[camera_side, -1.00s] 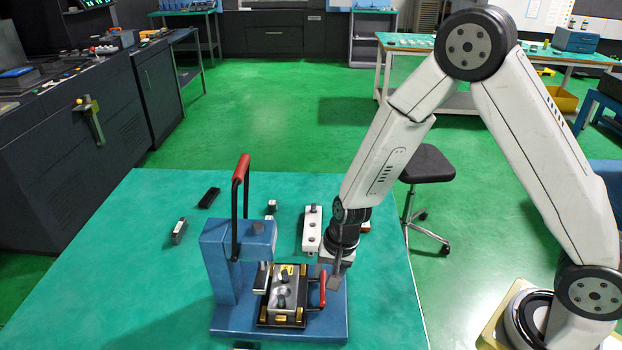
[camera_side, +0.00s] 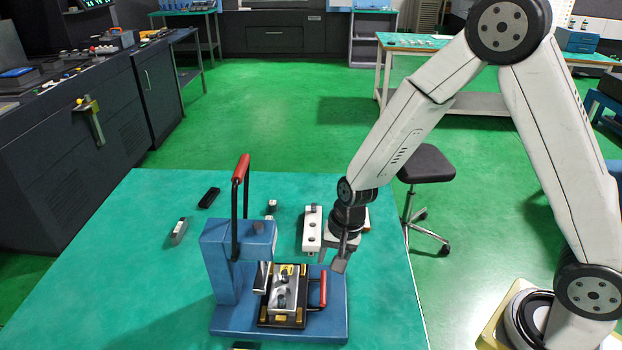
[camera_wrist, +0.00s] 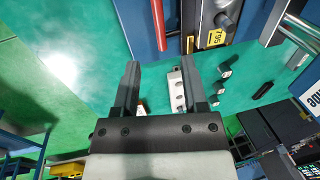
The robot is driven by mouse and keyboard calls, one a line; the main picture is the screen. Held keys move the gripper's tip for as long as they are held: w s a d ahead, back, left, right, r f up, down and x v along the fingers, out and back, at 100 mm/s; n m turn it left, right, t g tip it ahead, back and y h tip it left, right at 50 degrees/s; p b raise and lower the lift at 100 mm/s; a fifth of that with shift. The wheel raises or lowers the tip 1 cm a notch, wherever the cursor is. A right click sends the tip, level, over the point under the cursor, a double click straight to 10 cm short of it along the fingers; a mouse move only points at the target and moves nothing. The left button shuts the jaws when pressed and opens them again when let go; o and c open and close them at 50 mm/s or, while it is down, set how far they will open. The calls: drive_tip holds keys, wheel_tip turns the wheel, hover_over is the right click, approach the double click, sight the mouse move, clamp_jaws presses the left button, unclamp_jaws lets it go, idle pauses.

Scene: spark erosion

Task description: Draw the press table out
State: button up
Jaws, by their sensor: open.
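The blue press (camera_side: 218,262) stands on the green bench with its tall red-tipped lever upright. Its dark press table (camera_side: 262,318) lies on the blue base and carries a metal block (camera_side: 284,296) with yellow pieces. The table sits largely to the right of the press head. A red handle (camera_side: 323,288) rises at the table's right side; it also shows in the wrist view (camera_wrist: 158,24). My gripper (camera_side: 331,262) is above and slightly right of this handle, apart from it. In the wrist view my open, empty fingers (camera_wrist: 160,66) point toward the handle, which lies beyond their tips.
A white block with dark knobs (camera_side: 312,230) stands on the bench behind my gripper. Small parts and a black piece (camera_side: 209,198) lie farther left. The bench's right edge is close, with a stool (camera_side: 427,164) beyond it. The bench's front left is clear.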

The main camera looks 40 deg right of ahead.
sight(324, 282)
drive_tip(key=shift+w+d, duration=0.15)
drive_tip(key=shift+f, duration=0.15)
drive_tip(key=shift+w+a+f, duration=0.2)
drive_tip(key=shift+f, duration=1.05)
drive_tip(key=shift+w+a+f, duration=0.15)
drive_tip(key=shift+f, duration=1.05)
drive_tip(key=shift+w+a+f, duration=0.2)
drive_tip(key=shift+f, duration=1.05)
clamp_jaws()
